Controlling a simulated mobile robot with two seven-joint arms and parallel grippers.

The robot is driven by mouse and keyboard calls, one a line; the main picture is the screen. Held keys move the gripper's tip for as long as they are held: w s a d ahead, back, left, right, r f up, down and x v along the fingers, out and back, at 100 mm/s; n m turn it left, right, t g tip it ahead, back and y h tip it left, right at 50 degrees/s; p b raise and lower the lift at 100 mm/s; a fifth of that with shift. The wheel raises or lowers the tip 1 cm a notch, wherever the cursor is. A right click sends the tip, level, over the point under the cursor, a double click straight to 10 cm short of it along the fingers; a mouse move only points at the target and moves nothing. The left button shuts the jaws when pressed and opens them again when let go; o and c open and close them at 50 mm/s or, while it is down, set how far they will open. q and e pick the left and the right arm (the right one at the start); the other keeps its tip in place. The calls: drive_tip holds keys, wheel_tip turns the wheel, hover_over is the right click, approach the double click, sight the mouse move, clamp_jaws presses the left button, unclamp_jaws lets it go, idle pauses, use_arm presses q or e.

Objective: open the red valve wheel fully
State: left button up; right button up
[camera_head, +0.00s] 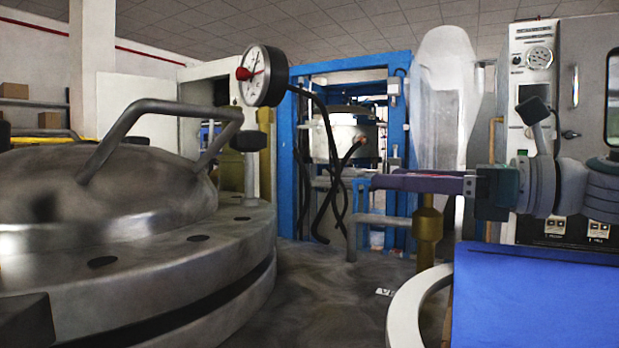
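A dull purple-red bar-like part (425,182) sits on top of a brass fitting (428,225), right of centre. It looks like the valve wheel seen edge-on, but its full round shape does not show. My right gripper (469,187) comes in from the right, with its fingertips at the right end of this part. I cannot tell whether the fingers touch or grip it, nor how far apart they are. My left gripper does not show.
A large steel vessel lid (120,185) with a bent handle fills the left. A pressure gauge (265,76) with a red knob stands behind it. A blue frame (285,150) is at the back. A blue panel (540,300) and white curved rim (405,310) are at lower right.

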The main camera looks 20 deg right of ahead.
drive_tip(key=p+v, duration=0.1)
drive_tip(key=v, duration=0.9)
drive_tip(key=shift+w+r, duration=0.1)
